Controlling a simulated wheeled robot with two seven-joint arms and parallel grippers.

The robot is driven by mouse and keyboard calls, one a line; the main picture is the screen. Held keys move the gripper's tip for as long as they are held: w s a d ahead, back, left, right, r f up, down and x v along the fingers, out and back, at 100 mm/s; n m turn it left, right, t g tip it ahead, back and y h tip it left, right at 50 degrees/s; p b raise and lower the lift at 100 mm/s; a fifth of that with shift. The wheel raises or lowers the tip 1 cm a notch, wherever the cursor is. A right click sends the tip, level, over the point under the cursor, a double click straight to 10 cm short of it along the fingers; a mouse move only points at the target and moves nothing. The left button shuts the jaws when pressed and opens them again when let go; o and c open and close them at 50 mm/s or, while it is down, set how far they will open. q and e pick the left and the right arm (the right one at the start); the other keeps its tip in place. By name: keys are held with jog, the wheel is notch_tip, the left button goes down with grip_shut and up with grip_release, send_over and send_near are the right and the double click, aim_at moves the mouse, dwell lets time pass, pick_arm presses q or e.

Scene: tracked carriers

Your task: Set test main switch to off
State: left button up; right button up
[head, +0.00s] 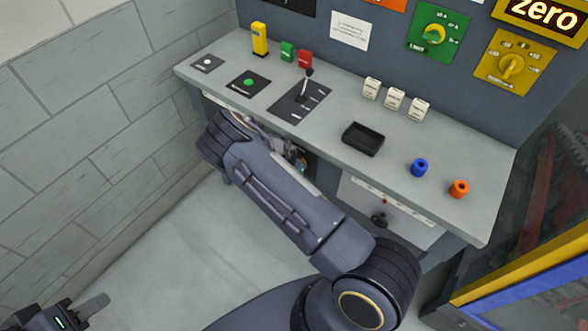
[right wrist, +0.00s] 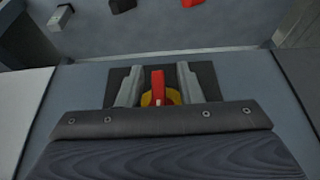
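A red handle (right wrist: 158,87) on a yellow round base (right wrist: 172,97), set on a dark plate (right wrist: 207,78), shows in the right wrist view; it looks like the main switch. The handle stands upright in the picture. My right gripper (right wrist: 159,88) is open, one finger on each side of the handle, with gaps visible. In the head view my right arm reaches to the bench's front below its top, and the arm hides the switch and most of that gripper. My left gripper (head: 82,311) is at the lower left, away from the bench, partly cut off by the frame edge.
The bench top (head: 330,100) carries a black lever (head: 304,87), a black tray (head: 363,139), white rockers (head: 394,99), and blue (head: 419,167) and orange (head: 459,188) knobs. A block wall (head: 100,120) stands left. A yellow-blue barrier (head: 520,280) stands right. The floor at left is clear.

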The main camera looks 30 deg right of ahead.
jog(key=b+v, duration=0.1)
jog(key=v, duration=0.7)
dwell(0.5)
